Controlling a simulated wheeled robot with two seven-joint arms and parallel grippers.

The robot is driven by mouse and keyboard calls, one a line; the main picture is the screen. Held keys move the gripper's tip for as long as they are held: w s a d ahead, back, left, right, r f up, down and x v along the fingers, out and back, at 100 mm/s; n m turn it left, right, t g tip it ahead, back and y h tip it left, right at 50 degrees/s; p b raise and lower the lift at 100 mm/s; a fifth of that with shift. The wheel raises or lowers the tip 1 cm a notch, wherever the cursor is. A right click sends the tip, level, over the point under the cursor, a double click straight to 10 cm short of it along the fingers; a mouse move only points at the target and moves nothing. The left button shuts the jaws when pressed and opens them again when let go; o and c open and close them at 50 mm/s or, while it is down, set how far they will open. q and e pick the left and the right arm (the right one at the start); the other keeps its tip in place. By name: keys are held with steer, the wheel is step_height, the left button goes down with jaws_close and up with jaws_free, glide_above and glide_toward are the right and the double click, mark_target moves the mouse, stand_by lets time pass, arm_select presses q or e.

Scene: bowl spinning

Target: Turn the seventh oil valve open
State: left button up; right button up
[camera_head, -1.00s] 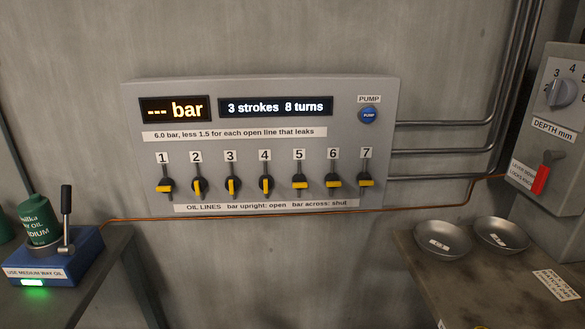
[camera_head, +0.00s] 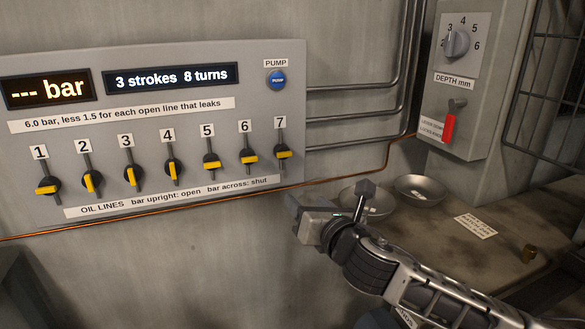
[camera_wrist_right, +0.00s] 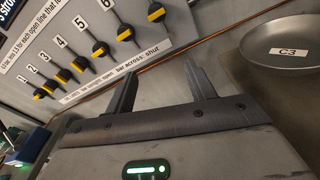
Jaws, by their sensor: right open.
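The seventh oil valve (camera_head: 283,154) is at the right end of the valve row on the grey wall panel (camera_head: 200,115), under label 7. Its yellow bar lies across. It also shows at the top of the right wrist view (camera_wrist_right: 155,13), its label cut off. Valves 1, 5 and 6 also have bars across; the bars of valves 2, 3 and 4 stand roughly upright. My right gripper (camera_head: 328,203) is below and right of valve seven in the picture, apart from it. In the right wrist view (camera_wrist_right: 160,82) its fingers are spread and empty. My left gripper is out of view.
A blue pump button (camera_head: 277,79) is above valve seven. A copper pipe (camera_head: 200,202) runs under the panel. Metal dishes (camera_head: 420,188) stand on the bench (camera_head: 510,205) at right. A box with a dial and red lever (camera_head: 449,127) hangs at upper right.

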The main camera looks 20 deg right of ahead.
mark_target(285, 154)
steer(key=w+r+n, duration=0.1)
steer(key=w, duration=0.4)
steer(key=w+r+n, duration=0.1)
steer(key=w, duration=0.5)
steer(key=w+r+t, duration=0.1)
steer(key=w, duration=0.5)
steer(key=shift+d+r+n+h, duration=0.25)
steer(key=shift+d+n+h, duration=0.05)
steer(key=shift+n, duration=0.1)
steer(key=shift+s, duration=0.1)
steer(key=c, duration=1)
